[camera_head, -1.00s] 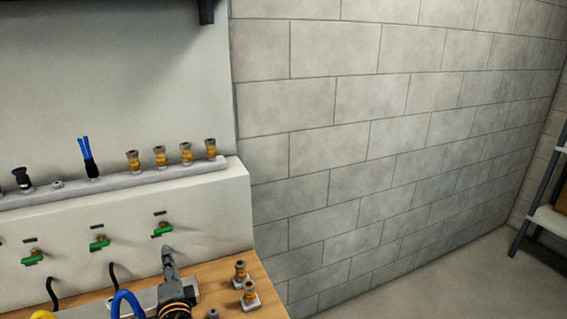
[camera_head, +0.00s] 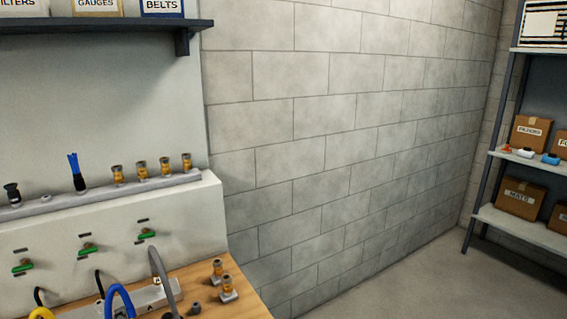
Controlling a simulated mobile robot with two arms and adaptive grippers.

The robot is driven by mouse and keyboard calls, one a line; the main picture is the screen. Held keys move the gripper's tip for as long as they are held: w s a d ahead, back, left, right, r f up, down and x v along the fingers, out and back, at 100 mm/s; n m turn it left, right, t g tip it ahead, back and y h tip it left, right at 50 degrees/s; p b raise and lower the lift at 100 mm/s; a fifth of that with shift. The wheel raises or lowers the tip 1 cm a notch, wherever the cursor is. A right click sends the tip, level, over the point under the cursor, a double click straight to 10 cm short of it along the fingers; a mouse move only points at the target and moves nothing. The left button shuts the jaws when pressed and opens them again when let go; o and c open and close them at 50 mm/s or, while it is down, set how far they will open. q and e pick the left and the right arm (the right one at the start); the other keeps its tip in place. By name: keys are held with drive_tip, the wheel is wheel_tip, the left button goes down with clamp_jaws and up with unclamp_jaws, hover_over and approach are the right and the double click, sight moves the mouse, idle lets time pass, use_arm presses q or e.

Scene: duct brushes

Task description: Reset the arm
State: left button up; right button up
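Neither of my grippers shows clearly in the head view. A small dark shape at the bottom edge is too cut off to identify. A blue-bristled brush (camera_head: 76,172) stands upright on the grey rail (camera_head: 105,193), with a dark fitting (camera_head: 12,194) to its left and several brass fittings (camera_head: 141,170) to its right.
Green-handled valves (camera_head: 147,234) line the white panel. Two brass fittings on square bases (camera_head: 227,288) stand on the bench. A dark wall shelf (camera_head: 110,25) is overhead. A rack with cardboard boxes (camera_head: 518,197) stands at the right. Floor (camera_head: 410,285) between is clear.

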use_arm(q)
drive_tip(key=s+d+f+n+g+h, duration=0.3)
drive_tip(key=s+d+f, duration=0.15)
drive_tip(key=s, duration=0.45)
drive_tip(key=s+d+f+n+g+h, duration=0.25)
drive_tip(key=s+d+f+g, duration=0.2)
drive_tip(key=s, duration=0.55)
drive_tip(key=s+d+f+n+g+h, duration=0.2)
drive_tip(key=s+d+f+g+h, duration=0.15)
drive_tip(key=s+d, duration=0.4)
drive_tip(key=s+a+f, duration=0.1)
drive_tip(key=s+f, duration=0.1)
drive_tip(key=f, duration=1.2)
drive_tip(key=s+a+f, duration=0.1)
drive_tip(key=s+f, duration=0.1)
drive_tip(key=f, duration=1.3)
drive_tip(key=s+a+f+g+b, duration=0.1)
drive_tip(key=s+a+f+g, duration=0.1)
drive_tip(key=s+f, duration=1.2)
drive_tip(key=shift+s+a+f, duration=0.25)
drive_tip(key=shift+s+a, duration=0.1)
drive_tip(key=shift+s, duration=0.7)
